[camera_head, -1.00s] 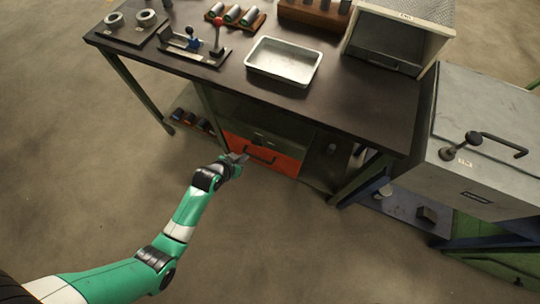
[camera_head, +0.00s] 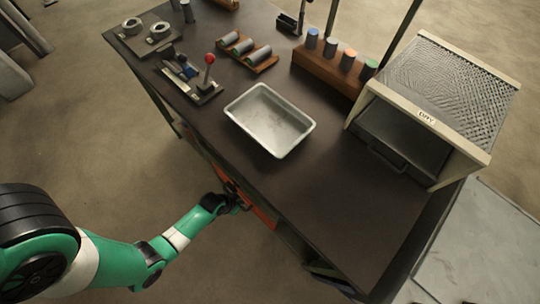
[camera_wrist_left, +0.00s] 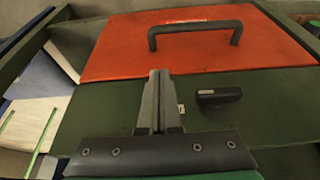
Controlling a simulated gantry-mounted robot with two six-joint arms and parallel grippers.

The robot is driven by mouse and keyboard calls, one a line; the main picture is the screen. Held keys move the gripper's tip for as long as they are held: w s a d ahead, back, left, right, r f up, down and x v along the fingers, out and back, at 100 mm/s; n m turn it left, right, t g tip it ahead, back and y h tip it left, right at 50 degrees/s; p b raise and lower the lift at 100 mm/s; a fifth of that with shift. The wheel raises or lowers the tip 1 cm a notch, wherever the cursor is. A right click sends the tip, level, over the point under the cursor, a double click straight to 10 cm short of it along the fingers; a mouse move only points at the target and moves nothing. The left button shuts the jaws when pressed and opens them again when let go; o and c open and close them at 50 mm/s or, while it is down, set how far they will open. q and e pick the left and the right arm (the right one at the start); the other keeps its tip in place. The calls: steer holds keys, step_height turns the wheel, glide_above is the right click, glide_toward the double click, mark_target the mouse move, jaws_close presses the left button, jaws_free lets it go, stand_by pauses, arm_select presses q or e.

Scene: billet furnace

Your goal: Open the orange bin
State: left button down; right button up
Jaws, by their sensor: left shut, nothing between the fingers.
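The orange bin (camera_head: 264,217) sits under the workbench, partly hidden by the tabletop and my left arm. In the left wrist view its orange front (camera_wrist_left: 115,48) fills the upper middle, with a black bar handle (camera_wrist_left: 196,28) across it. My left gripper (camera_head: 241,205) is at the bin's front in the head view. In the wrist view its fingers (camera_wrist_left: 160,76) are shut and empty, their tips over the lower edge of the orange front, below and left of the handle. I cannot tell whether they touch the front. My right gripper is not in view.
A dark green panel with a small black handle (camera_wrist_left: 219,96) adjoins the orange front. On the workbench (camera_head: 330,200) stand a metal tray (camera_head: 236,112), a red-knobbed fixture (camera_head: 208,60), a wooden rack (camera_head: 310,62) and a mesh-topped box (camera_head: 455,85). The floor at left is open.

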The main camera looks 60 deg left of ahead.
arm_select(q)
steer(key=s+b+x, duration=0.1)
steer(key=b+x, duration=0.6)
steer(key=x, duration=0.2)
steer(key=shift+s+f+b, duration=0.3)
steer(key=shift+f, duration=0.35)
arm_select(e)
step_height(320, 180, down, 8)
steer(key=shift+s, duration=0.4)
